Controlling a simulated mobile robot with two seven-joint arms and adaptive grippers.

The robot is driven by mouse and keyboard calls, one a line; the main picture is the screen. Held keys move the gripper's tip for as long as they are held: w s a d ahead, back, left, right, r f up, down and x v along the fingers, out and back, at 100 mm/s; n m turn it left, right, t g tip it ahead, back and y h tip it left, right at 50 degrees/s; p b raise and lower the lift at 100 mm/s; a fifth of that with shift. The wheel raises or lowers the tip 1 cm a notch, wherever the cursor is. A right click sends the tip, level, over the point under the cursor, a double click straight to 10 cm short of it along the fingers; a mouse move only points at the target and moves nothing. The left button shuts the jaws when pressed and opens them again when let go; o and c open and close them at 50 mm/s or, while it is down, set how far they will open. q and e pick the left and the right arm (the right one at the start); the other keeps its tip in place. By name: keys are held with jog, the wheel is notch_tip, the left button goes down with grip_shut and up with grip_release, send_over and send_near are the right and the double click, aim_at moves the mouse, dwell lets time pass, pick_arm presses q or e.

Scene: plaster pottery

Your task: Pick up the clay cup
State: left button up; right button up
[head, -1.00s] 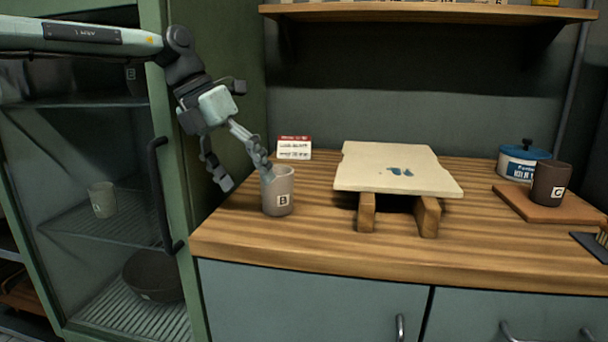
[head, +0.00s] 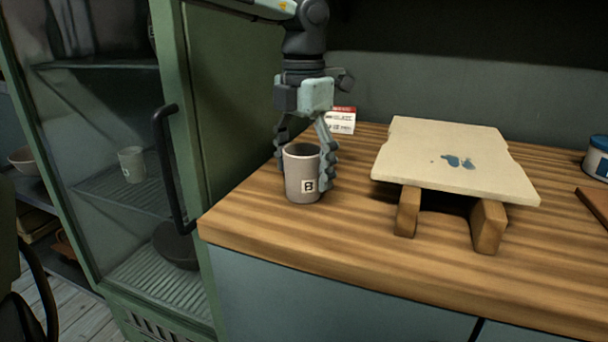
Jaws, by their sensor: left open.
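A grey-brown clay cup (head: 303,178) marked "B" stands upright on the wooden counter (head: 330,232), near its left end. My left gripper (head: 305,160) points down over the cup from behind, with one finger at each side of it. The fingers are open around the cup; the right finger looks very close to its wall, and I cannot tell whether it touches. The left finger is partly hidden behind the cup. My right gripper is out of view.
A pale board (head: 455,158) on wooden blocks (head: 488,226) stands to the right of the cup. A small red-and-white card (head: 341,121) stands behind. A green glass-door cabinet (head: 222,110) with a dark handle (head: 170,170) is at the left. A blue-lidded tin (head: 597,160) is at the right edge.

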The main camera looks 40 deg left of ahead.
pick_arm(q)
jog(key=shift+f, duration=0.4)
jog(key=shift+c, duration=0.3)
jog(key=c, duration=1.4)
jog(key=shift+c, duration=0.2)
jog(key=shift+r, duration=0.1)
